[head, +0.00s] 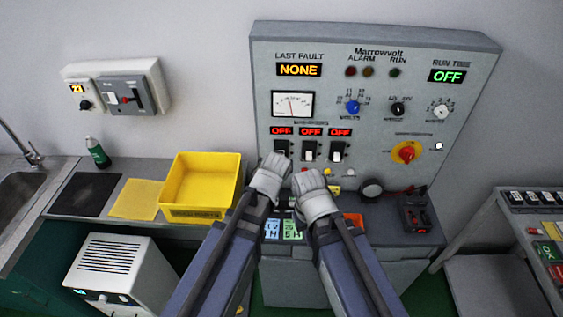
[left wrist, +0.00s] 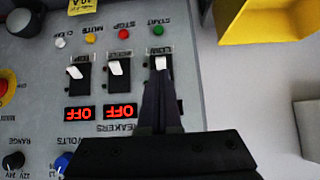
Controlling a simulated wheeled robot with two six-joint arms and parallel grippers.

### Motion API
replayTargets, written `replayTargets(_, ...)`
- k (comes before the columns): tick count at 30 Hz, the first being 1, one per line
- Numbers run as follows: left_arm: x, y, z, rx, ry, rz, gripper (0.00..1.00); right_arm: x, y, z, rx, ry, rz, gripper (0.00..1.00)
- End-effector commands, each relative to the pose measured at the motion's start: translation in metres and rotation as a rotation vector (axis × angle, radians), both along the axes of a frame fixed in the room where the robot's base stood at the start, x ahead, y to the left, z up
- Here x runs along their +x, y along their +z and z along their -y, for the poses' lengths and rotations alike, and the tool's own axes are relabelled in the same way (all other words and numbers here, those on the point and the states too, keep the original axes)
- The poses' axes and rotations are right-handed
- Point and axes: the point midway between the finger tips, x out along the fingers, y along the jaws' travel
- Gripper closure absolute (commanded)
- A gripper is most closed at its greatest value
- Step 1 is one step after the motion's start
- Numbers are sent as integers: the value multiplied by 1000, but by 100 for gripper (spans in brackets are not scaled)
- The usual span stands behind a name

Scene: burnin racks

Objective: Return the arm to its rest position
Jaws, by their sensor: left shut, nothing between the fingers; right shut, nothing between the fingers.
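Both of my arms reach forward in the head view to the lower front of a grey control panel (head: 375,75). My left gripper (head: 284,160) is mostly hidden by its white wrist, near the leftmost breaker switch. In the left wrist view, its dark fingers (left wrist: 162,85) are shut and empty, their tips close to the breaker switch (left wrist: 162,63) under the green button. I cannot tell if they touch it. My right gripper (head: 305,172) is beside the left one, below the breaker switches (head: 309,152). It is shut and holds nothing; its fingertips are hard to make out.
A yellow bin (head: 200,185) stands on the counter left of my arms, with a green bottle (head: 97,152) farther left. A white box unit (head: 105,265) is lower left. A second console (head: 530,225) stands at the right. Open air lies above both arms.

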Motion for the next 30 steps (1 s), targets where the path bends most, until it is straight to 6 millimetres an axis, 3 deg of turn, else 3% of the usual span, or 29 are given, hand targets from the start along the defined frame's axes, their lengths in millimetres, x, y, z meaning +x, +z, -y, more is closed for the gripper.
replayTargets(8, 0, 0, 0, 0, 0, -1, 100, 0, 0, 0, 0, 0, 0, 100)
replayTargets(11, -8, -13, -2, 15, -5, -35, 100, 0, -8, 0, 0, 1, 0, 100)
replayTargets(14, -36, -48, -6, 58, -21, -151, 100, 0, -26, 0, -1, 2, 0, 100)
replayTargets(18, -99, -105, -14, 139, -86, -400, 100, 0, -56, 0, -1, 5, 0, 100)
replayTargets(21, -143, -134, -17, 183, -150, -569, 100, 0, -73, 0, -2, 7, 0, 100)
replayTargets(25, -188, -153, -21, 217, -224, -740, 100, 0, -87, 0, -2, 9, 0, 100)
replayTargets(30, -213, -159, -22, 232, -272, -838, 100, 0, -92, 0, -2, 10, 0, 100)
